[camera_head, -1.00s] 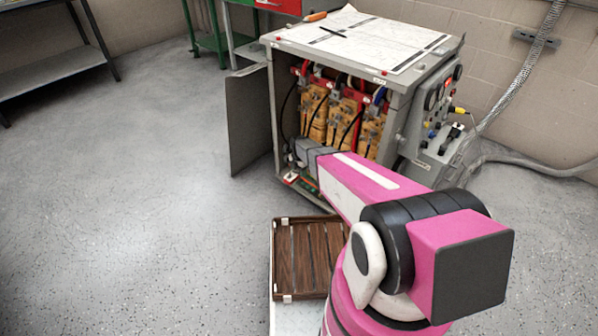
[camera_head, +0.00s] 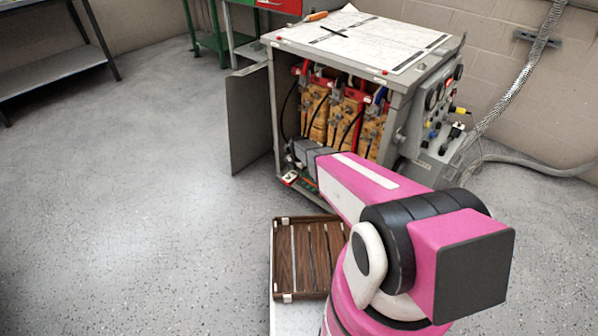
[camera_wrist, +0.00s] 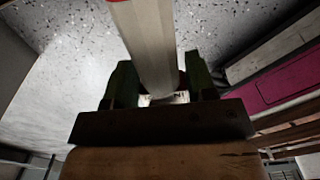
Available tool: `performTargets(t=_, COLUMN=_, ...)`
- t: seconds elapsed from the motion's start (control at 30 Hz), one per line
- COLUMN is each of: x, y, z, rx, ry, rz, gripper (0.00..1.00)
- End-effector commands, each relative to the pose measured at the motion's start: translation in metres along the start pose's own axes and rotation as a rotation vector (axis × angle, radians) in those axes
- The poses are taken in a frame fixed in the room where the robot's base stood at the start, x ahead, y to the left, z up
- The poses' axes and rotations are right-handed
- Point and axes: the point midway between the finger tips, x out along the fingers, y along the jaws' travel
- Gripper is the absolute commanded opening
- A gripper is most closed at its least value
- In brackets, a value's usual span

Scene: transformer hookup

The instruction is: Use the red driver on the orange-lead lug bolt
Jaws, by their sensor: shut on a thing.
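My gripper (camera_wrist: 157,86) shows in the wrist view with dark green fingers, shut on a long pale tool (camera_wrist: 146,40). The tool has red at its far end; I cannot tell for sure that it is the red driver. In the head view my grey wrist (camera_head: 310,154) reaches the lower left of the open transformer cabinet (camera_head: 400,95), and the fingers and tool are hard to make out. Inside stand tan coils (camera_head: 343,118) with red, blue and black leads at their tops. I cannot pick out the orange-lead lug bolt.
The cabinet door (camera_head: 248,120) stands open at the left. Papers (camera_head: 365,38) and an orange-handled tool (camera_head: 316,16) lie on the cabinet top. A small red-and-white item (camera_head: 290,178) sits at its lower front edge. A brown slatted tray (camera_head: 308,258) is in front. Floor at left is clear.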

Motion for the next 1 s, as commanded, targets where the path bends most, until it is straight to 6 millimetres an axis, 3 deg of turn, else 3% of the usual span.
performTargets(t=1.0, x=-0.001, y=0.000, z=-0.035, rx=0.001, ry=0.000, rz=0.001, gripper=0.17)
